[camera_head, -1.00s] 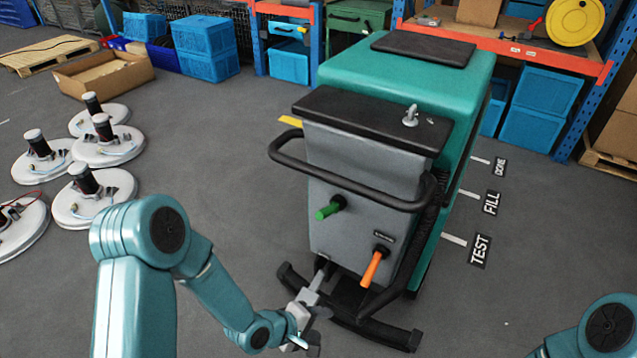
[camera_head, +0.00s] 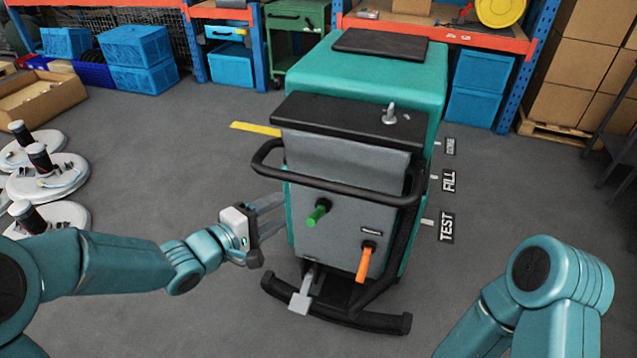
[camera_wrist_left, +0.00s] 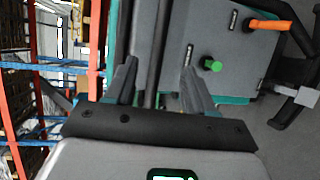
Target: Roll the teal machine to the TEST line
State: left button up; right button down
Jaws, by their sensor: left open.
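The teal machine (camera_head: 375,85) stands upright on the grey floor, its grey back panel facing me. It has a black push handle (camera_head: 340,190), a green knob (camera_head: 318,211), an orange lever (camera_head: 365,262) and a grey pedal (camera_head: 302,295) low at the back. The TEST label (camera_head: 446,227) lies on the floor to its right. My left gripper (camera_head: 277,216) is open at the panel's left side, below the handle. In the left wrist view its fingers (camera_wrist_left: 158,80) stand apart, with the black handle bar between them in the picture; contact cannot be told. My right gripper is out of view.
FILL (camera_head: 449,181) and DONE (camera_head: 450,146) labels lie farther back along the right. A yellow floor strip (camera_head: 255,129) is at the left. White round scrubber heads (camera_head: 45,170) lie at far left. Shelving with blue bins (camera_head: 478,90) stands behind.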

aim_at(323, 188)
pick_arm(q)
jog(key=p+x, duration=0.1)
jog(key=x, duration=1.5)
jog(key=shift+d+p, duration=0.3)
jog(key=shift+d, duration=0.1)
grip_shut()
